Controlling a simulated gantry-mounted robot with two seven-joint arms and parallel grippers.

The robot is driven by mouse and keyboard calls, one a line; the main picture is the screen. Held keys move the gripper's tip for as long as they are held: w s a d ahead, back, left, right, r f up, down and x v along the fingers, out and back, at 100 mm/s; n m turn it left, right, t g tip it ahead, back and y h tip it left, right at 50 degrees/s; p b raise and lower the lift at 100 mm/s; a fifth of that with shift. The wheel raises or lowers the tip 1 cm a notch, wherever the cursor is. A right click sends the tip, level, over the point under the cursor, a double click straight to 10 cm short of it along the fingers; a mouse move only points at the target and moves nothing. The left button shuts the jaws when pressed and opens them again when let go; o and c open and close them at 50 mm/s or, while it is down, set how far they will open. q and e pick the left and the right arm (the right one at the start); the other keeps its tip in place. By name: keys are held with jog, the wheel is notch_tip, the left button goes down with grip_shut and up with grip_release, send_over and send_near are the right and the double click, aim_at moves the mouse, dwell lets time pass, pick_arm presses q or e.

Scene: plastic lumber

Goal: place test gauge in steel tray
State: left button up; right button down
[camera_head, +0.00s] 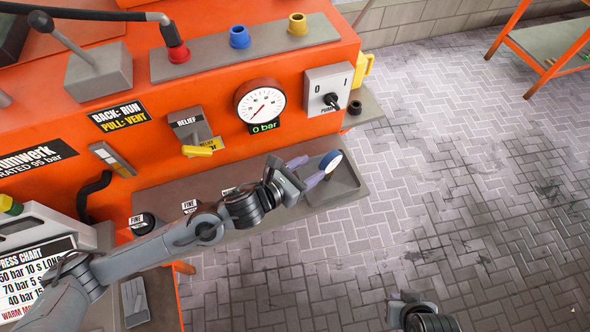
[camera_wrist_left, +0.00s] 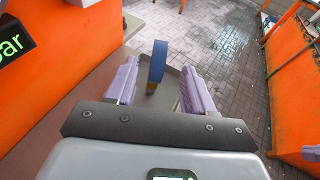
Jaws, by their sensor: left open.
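The test gauge (camera_head: 331,161) has a blue rim and a pale face. It stands on edge at the steel tray (camera_head: 349,188), a shallow grey tray at the right end of the shelf. My left gripper (camera_head: 307,172) is open just left of the gauge, with a gap between them. In the left wrist view the gauge (camera_wrist_left: 157,62) shows edge-on between and beyond the open fingers (camera_wrist_left: 155,85), with a brass-coloured foot low down. Whether the foot touches the tray floor I cannot tell. A dark part of my right arm shows at the bottom; its jaws are not clear.
The orange press panel rises behind the shelf, with a dial gauge (camera_head: 261,104), a relief lever (camera_head: 197,151) and a pump switch (camera_head: 328,91). A dark round knob (camera_head: 142,223) sits at the shelf's left.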

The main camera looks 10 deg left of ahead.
pick_arm(q)
jog(key=s+a+f+m+g+y, duration=0.4)
jog(key=s+a+m, duration=0.4)
jog(key=s+m, duration=0.4)
jog(key=s+a+f+m+g+y, duration=0.4)
jog(key=s+m, duration=0.8)
jog(key=m, duration=0.7)
jog(key=a+f, duration=0.2)
jog(key=a, duration=0.2)
jog(key=shift+s+a, duration=0.15)
jog(key=shift+a, duration=0.05)
notch_tip(320, 180, up, 32)
jog(key=p, duration=3.2)
jog(key=shift+r, duration=0.2)
